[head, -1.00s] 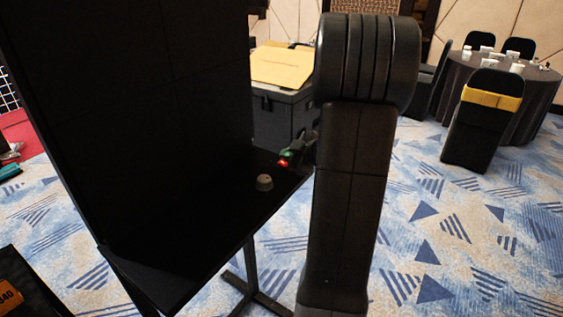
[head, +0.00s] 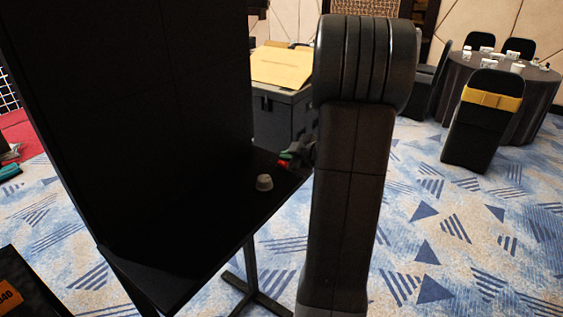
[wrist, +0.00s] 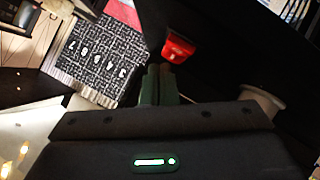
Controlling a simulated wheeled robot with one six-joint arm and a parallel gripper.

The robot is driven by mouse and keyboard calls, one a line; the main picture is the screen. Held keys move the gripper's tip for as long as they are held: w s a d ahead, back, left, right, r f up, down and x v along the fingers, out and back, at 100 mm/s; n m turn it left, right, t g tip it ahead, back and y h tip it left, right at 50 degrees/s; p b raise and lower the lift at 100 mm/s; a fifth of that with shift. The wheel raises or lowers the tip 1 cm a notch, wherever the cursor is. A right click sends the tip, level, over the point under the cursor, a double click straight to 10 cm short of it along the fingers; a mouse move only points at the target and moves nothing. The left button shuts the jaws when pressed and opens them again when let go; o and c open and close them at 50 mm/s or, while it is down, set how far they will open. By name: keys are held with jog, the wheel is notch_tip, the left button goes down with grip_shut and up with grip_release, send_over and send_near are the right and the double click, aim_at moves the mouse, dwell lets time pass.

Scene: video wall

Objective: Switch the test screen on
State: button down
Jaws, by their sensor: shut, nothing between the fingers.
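The tall screen panel (head: 130,90) is black and shows no picture in the head view. A red switch-like part (wrist: 180,48) stands out bright on a black surface in the wrist view; in the head view a small red patch (head: 283,165) shows by the shelf's far edge. My gripper (wrist: 160,70) has green fingers, closed together and empty, with tips close to the red part's lower edge. I cannot tell whether they touch it. In the head view my gripper (head: 290,156) is small and partly hidden by my arm.
A small grey knob-like object (head: 264,183) sits on the black shelf (head: 215,235); a pale round object (wrist: 262,98) shows right of my fingers. A speckled panel with white digits (wrist: 100,62) lies left. A dark case (head: 282,115) stands behind the shelf.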

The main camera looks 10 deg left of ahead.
jog(key=shift+a+f, duration=0.1)
jog(key=shift+f, duration=0.3)
dwell(0.3)
jog(key=shift+r, duration=0.2)
jog(key=shift+d+r+p, duration=0.25)
jog(key=shift+r+p, duration=0.4)
jog(key=shift+p, duration=0.1)
jog(key=r+p, duration=0.3)
jog(key=d+r+p, duration=0.1)
jog(key=shift+s+r+p, duration=0.15)
jog(key=shift+s+p, duration=0.1)
jog(key=shift+p, duration=0.1)
jog(key=shift+s+d+r+p, duration=0.1)
jog(key=shift+d+r+p, duration=0.1)
jog(key=shift+p, duration=0.1)
jog(key=shift+f, duration=0.15)
